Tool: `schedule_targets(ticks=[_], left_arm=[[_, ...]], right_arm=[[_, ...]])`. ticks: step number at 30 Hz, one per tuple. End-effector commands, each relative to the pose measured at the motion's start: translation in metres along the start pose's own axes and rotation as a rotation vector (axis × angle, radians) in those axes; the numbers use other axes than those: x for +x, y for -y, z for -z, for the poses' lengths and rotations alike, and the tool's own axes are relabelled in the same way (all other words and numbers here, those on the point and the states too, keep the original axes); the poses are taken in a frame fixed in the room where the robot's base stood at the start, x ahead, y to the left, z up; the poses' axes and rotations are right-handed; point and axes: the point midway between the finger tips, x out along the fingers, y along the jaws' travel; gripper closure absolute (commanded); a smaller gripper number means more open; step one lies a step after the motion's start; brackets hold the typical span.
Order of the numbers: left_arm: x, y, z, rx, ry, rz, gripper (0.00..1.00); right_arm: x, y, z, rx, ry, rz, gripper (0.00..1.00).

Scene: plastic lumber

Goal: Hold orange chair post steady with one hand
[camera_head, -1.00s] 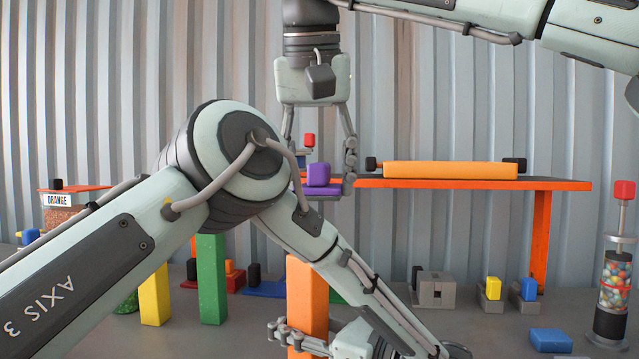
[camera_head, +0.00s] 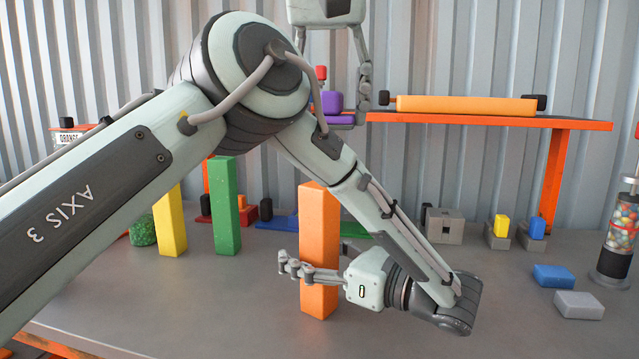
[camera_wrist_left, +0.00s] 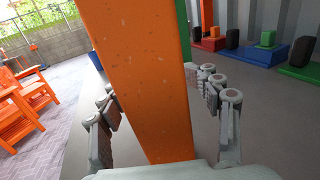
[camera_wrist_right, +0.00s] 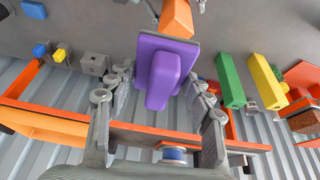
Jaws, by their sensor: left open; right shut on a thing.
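The orange post (camera_head: 319,225) stands upright on the grey table. My left gripper (camera_head: 312,274) reaches in from the right and is open, with its fingers around the post low down. In the left wrist view the post (camera_wrist_left: 140,70) stands between the open fingers (camera_wrist_left: 158,95); contact with the pads cannot be told. My right gripper (camera_wrist_right: 162,85) is shut on a purple block with a flat plate (camera_wrist_right: 165,58). It also shows in the head view (camera_head: 332,103), above and behind the orange post. My left forearm hides part of the back of the table.
Yellow (camera_head: 170,222) and green (camera_head: 224,205) posts stand left of the orange post. Blue (camera_head: 553,276) and grey (camera_head: 579,305) blocks and a candy-filled tube (camera_head: 618,235) are at right. The front table is clear.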

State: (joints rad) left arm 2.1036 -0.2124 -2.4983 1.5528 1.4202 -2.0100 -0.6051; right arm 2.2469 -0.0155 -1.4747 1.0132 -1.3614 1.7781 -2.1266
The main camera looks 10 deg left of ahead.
Motion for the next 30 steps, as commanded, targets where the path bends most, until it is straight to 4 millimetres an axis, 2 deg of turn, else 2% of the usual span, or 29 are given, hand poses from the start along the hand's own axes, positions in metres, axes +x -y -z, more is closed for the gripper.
schedule_targets(ticks=[9,13,17,25,30], left_arm=[[-0.052,0.001,0.000,-0.001,0.002,0.004,0.39],[-0.065,0.000,-0.001,-0.001,0.001,0.002,0.39],[-0.070,0.000,-0.005,0.000,0.000,0.000,0.39],[-0.070,0.000,-0.027,0.000,0.000,0.000,0.39],[-0.070,0.000,-0.037,-0.002,0.000,0.000,0.39]], right_arm=[[0.000,0.000,0.000,0.000,0.000,0.000,0.80],[-0.001,0.000,0.000,0.000,0.000,0.000,0.80],[-0.005,0.000,0.002,0.000,-0.001,0.000,0.80],[-0.025,0.000,0.010,0.000,0.000,0.000,0.80],[-0.022,0.000,0.009,0.000,0.000,0.000,0.80]])
